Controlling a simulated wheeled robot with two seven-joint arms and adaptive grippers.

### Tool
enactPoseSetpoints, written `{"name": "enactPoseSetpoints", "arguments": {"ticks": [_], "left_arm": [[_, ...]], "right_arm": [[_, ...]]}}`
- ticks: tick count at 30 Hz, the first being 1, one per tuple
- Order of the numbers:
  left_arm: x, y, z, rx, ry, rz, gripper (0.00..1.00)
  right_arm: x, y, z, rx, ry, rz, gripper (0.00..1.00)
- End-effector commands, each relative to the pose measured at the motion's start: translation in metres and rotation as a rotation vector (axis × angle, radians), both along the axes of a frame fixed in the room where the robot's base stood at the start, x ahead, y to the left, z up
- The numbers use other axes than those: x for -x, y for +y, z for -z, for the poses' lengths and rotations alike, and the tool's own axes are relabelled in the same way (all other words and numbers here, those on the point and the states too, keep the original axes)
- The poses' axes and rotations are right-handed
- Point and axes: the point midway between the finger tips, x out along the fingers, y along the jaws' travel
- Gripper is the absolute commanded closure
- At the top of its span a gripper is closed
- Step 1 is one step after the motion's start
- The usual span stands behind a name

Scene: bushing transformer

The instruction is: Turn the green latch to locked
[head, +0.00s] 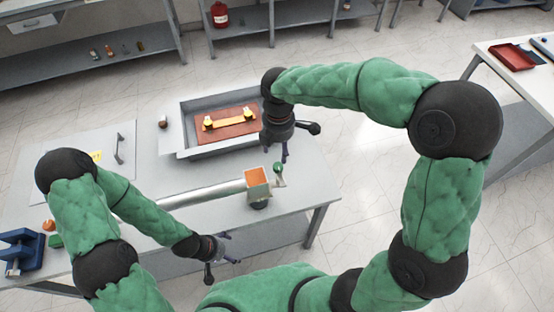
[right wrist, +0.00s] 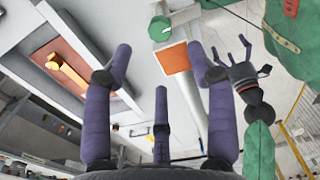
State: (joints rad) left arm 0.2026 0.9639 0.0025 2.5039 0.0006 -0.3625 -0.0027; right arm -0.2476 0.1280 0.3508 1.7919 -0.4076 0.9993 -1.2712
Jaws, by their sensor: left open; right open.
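The green latch (head: 278,168) is a green knob on a short lever at the right end of a grey tube, beside an orange-faced box (head: 257,180). In the right wrist view the latch (right wrist: 160,28) shows as a green round end, beyond the fingertips. My right gripper (head: 285,150) points down just above and behind the latch; its three purple fingers (right wrist: 162,75) are spread and empty, with no contact visible. My left gripper (head: 226,248) is open and empty near the table's front, below the tube. I cannot tell the latch's locked or unlocked position.
A grey tray (head: 172,131) holding a reddish-brown block with a yellow part stands behind the latch. A grey panel with a handle (head: 119,148) lies left. A blue device (head: 21,250) sits at the far left. The table's right edge is clear.

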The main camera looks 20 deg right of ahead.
Motion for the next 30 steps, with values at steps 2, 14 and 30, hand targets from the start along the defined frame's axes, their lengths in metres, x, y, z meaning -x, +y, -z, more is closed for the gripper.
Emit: {"name": "enactPoseSetpoints", "arguments": {"ticks": [2,14,30], "left_arm": [[0.0,0.0,0.002,0.0,0.0,0.0,0.11],[0.0,0.0,0.009,0.0,-0.001,0.0,0.11],[0.0,0.0,0.01,0.0,-0.001,0.0,0.11]], "right_arm": [[0.001,0.0,0.015,0.001,0.005,0.0,0.43],[0.0,0.0,0.078,0.0,0.002,0.001,0.43],[0.0,0.0,0.09,-0.001,0.0,0.001,0.6]]}}
